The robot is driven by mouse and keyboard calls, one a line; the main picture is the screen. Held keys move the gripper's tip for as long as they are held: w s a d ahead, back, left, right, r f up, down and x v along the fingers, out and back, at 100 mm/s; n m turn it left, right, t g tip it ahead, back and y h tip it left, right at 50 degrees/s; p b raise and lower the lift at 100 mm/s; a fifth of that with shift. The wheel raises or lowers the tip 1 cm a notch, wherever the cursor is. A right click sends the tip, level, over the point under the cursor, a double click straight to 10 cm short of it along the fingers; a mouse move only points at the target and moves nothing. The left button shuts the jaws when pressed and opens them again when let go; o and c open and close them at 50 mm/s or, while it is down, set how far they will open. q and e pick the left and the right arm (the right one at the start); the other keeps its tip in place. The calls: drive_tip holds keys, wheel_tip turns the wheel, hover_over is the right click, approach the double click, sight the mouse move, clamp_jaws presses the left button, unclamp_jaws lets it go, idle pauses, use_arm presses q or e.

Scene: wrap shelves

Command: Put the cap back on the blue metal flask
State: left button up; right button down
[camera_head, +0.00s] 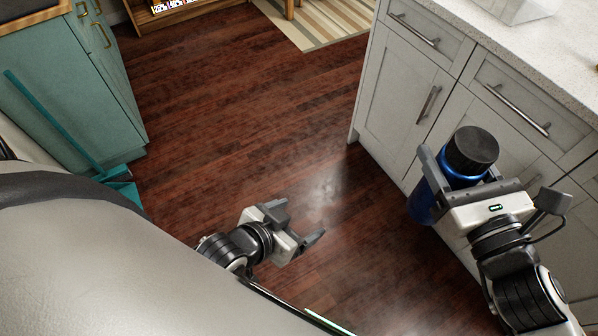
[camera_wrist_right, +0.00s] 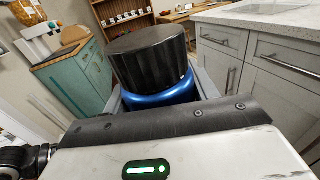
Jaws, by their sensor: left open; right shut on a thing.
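The blue metal flask (camera_head: 421,203) is upright in my right gripper (camera_head: 459,183), whose jaws are shut around its upper body. A black cap (camera_head: 471,150) sits on top of the flask. In the right wrist view the black cap (camera_wrist_right: 150,55) rests above the blue shoulder (camera_wrist_right: 160,94) of the flask; whether it is screwed tight cannot be told. The flask is held in the air in front of the grey cabinets. My left gripper (camera_head: 300,229) is open and empty, low over the wooden floor and well to the left of the flask.
Grey cabinets (camera_head: 402,82) with a pale countertop (camera_head: 560,52) stand close behind the right gripper. A teal cabinet (camera_head: 62,75) and a teal dustpan (camera_head: 122,187) are at the left. The wooden floor (camera_head: 240,110) between is clear, with a striped rug (camera_head: 330,18) at the back.

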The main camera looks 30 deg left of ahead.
drive_tip(key=shift+r, duration=0.25)
